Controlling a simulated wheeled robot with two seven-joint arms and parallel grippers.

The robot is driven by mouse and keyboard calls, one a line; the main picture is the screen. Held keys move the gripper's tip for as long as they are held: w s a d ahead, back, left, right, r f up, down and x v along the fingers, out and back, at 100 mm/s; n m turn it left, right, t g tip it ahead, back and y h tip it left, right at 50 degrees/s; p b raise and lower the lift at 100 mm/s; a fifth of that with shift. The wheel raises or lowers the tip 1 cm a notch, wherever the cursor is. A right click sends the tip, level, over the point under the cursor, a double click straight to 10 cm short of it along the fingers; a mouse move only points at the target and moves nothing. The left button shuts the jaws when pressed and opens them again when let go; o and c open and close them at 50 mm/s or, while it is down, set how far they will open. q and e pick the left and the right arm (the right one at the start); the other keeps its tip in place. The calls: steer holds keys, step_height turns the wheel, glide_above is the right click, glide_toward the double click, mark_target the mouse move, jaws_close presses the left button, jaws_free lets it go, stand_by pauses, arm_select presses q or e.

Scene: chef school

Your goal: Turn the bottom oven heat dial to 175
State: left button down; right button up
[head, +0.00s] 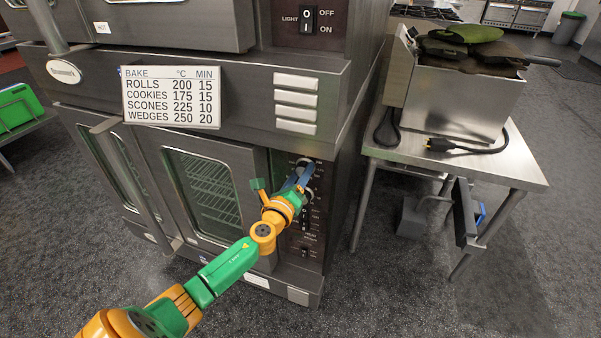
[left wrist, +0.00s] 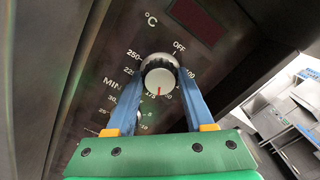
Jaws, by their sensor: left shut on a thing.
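The bottom oven heat dial (left wrist: 159,75) is a round silver knob with a pale face and a red mark. It sits on the dark °C panel of the lower oven. In the left wrist view its red mark points downward, close to the 175 label and between it and the number to its right. My left gripper (left wrist: 159,82) has its two blue fingers on either side of the dial, shut on it. In the head view my left gripper (head: 300,178) reaches the control panel and partly hides the dials. My right gripper is not in view.
A bake chart (head: 172,96) on the oven lists cookies at 175 °C. The minutes dial lies below the heat dial, mostly hidden by a finger. A steel table (head: 500,165) with a fryer-like unit (head: 455,105) and black cord stands right of the oven.

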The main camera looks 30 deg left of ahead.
arm_select(q)
steer(key=shift+m, duration=1.2)
steer(key=shift+f, duration=0.1)
steer(key=shift+c, duration=1.4)
jaws_free()
steer(key=p+v, duration=0.1)
steer(key=v, duration=0.6)
steer(key=shift+s, duration=0.1)
